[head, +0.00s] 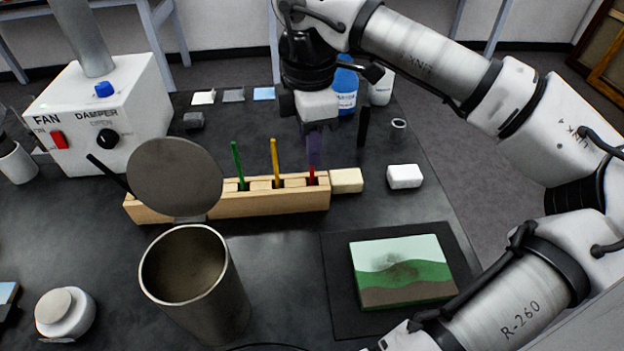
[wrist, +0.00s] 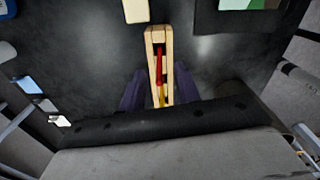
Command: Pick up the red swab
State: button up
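The red swab (head: 312,175) stands in the right end slot of a wooden rack (head: 260,204); its upper part is hidden behind a purple finger. My gripper (head: 315,150) is above that end of the rack, pointing down. In the wrist view the red swab (wrist: 159,66) lies between the two spread purple fingers, one on each side of the rack. The gripper is open and empty. I cannot tell whether the fingers touch anything. A yellow swab (head: 275,160) and a green swab (head: 237,162) stand in slots to the left.
A cream block (head: 346,181) adjoins the rack's right end, and a white block (head: 404,177) lies further right. A metal bin (head: 205,300) with a raised lid stands in front. A painting (head: 402,280) lies front right. A blue bottle (head: 345,88) stands behind my gripper.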

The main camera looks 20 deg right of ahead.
aim_at(312, 171)
notch_tip(312, 171, down, 4)
jog(key=shift+d+f+b, duration=0.15)
jog(key=shift+f+b, duration=0.1)
jog(key=shift+b, duration=0.55)
jog(key=shift+r, duration=0.1)
grip_shut()
jog(key=shift+r, duration=0.1)
